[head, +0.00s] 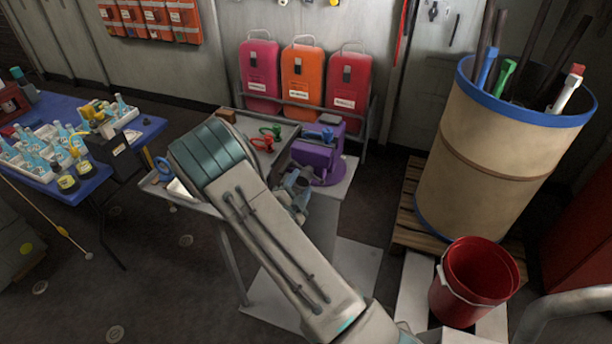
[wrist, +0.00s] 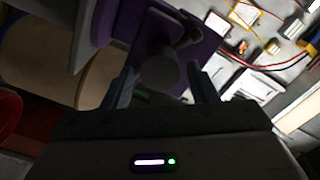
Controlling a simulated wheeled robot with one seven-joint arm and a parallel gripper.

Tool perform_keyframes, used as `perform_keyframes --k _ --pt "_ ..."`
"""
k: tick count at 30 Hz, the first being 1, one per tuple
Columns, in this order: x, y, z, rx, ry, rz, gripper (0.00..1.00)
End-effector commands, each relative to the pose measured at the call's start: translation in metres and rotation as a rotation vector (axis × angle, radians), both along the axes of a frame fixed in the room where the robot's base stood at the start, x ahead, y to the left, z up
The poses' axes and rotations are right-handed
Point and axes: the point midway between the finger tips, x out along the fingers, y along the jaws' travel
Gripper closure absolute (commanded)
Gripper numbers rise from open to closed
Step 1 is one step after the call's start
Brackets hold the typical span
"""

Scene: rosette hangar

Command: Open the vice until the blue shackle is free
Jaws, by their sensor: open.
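The purple vice (head: 318,158) stands on the bench in the head view. The blue shackle (head: 321,134) shows at the top of the vice, at its jaws; how tightly it is held cannot be told. My gripper (head: 297,190) is low in front of the vice, partly hidden by my arm. In the wrist view my gripper (wrist: 161,70) is open. A round dark grey end piece of the vice (wrist: 160,72) lies between its fingers in the picture; contact cannot be told. The purple body also shows there behind it. The blue shackle cannot be made out in the wrist view.
A red shackle (head: 263,144) and a green one (head: 273,131) lie on the bench left of the vice. A blue table (head: 147,133) with bottles stands left. A large drum (head: 490,150) and a red bucket (head: 464,290) stand right. Upright cases (head: 303,82) stand behind.

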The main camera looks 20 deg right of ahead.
Motion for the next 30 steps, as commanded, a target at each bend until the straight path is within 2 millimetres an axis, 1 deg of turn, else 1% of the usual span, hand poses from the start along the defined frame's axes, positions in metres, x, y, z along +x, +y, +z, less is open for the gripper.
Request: perform_keyframes --k 9,15,19,30 --pt "-0.027 0.020 0.002 -0.001 0.002 0.002 0.47" --pt "-0.040 0.029 0.001 0.000 0.000 0.001 0.47" --pt "-0.044 0.031 0.001 0.000 -0.001 0.001 0.47" --pt "-0.044 0.031 0.000 0.000 0.000 -0.001 0.47"
